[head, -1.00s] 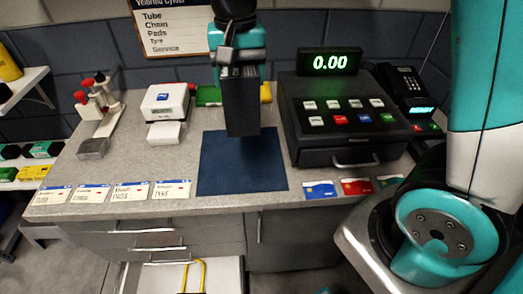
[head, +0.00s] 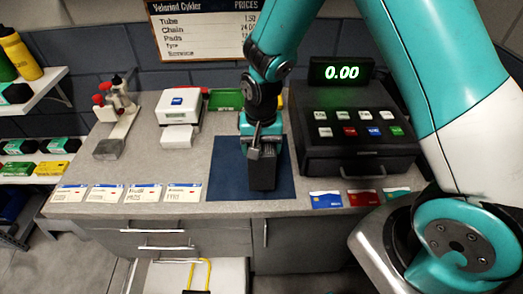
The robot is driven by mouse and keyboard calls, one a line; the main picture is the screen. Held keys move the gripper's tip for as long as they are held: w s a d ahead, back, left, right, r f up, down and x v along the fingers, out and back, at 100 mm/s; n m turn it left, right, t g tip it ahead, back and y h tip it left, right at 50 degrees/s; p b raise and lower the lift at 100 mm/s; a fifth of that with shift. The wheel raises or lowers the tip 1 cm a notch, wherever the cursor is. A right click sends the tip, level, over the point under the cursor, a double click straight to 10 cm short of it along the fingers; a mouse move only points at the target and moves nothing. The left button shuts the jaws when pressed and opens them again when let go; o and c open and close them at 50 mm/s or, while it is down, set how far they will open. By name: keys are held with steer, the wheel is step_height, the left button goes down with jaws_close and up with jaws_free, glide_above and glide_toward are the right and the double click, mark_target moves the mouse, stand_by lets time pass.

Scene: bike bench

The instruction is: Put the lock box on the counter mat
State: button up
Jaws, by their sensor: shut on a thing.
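The dark lock box (head: 262,174) is upright in my gripper (head: 261,150), over the front middle part of the counter mat (head: 225,172). The mat is a dark blue rectangle on the grey counter. My gripper is shut on the top of the box. The box's lower end looks at or very close to the mat; I cannot tell if it touches. The gripper and box hide part of the mat behind them.
The black cash register (head: 358,135) stands close on the right. A white card reader (head: 178,115) is to the left. Price cards (head: 140,193) and coloured cards (head: 360,198) line the front edge. A green tray (head: 225,99) lies behind.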

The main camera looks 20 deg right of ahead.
steer(key=shift+f, duration=1.35)
steer(key=shift+f, duration=0.2)
steer(key=o, duration=1.2)
steer(key=shift+o, duration=0.2)
steer(key=shift+r, duration=0.1)
